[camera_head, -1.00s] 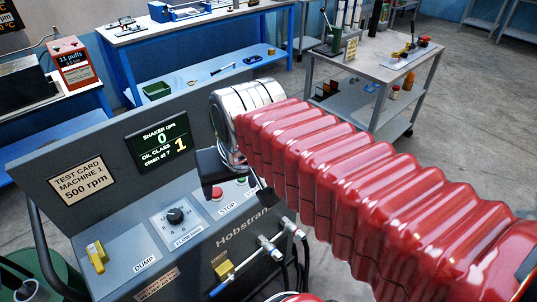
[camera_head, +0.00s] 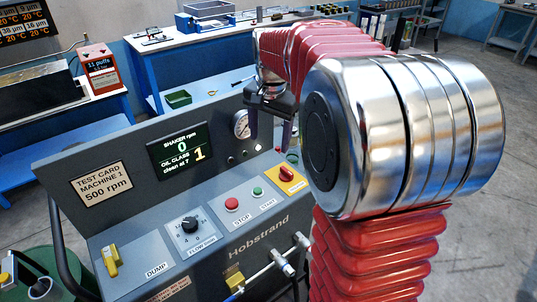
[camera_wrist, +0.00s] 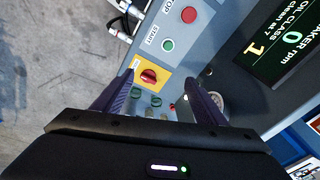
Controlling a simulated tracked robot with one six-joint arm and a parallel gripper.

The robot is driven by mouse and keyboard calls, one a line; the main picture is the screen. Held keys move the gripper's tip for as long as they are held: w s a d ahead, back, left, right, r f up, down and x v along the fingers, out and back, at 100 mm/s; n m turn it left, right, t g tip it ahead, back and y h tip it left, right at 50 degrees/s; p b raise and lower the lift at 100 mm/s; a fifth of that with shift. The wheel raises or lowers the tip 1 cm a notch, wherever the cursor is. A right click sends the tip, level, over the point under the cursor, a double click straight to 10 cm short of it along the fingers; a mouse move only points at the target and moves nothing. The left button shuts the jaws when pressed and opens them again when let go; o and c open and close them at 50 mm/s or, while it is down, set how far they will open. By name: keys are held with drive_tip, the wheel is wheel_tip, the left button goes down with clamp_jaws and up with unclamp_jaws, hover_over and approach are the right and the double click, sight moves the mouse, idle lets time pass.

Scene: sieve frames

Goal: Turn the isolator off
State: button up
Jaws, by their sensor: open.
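The isolator is a red rotary knob on a yellow plate (camera_head: 287,175) at the right end of the grey machine's sloping panel. In the wrist view the red knob (camera_wrist: 149,76) appears between my two fingertips, nearer the left one, its bar lying slightly tilted across the picture. My gripper (camera_head: 269,145) is open and empty, with its fingers pointing down over the right part of the panel. In the wrist view my gripper (camera_wrist: 158,82) shows both fingers apart. The fingers appear clear of the knob; the exact height gap cannot be told.
Left of the isolator are the green START button (camera_head: 257,190), red STOP button (camera_head: 232,204), flow knob (camera_head: 190,225) and yellow dump handle (camera_head: 111,260). A gauge (camera_head: 241,124) and display (camera_head: 180,150) stand on the upright panel behind. Pipe fittings (camera_head: 283,262) project from the front.

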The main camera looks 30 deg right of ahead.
sight(286, 170)
drive_tip(key=w+d+f+m+g, duration=0.1)
drive_tip(key=w+d+f+m, duration=0.3)
drive_tip(key=d, duration=0.6)
wheel_tip(286, 170, down, 3)
drive_tip(key=shift+w+r+m+g+y, duration=0.2)
drive_tip(key=shift+w+m+g+y, duration=0.1)
drive_tip(key=shift+w, duration=0.35)
wheel_tip(286, 170, down, 14)
drive_tip(key=shift+r, duration=0.1)
drive_tip(key=shift+c, duration=0.6)
drive_tip(key=shift+a, duration=0.1)
drive_tip(key=c, duration=0.9)
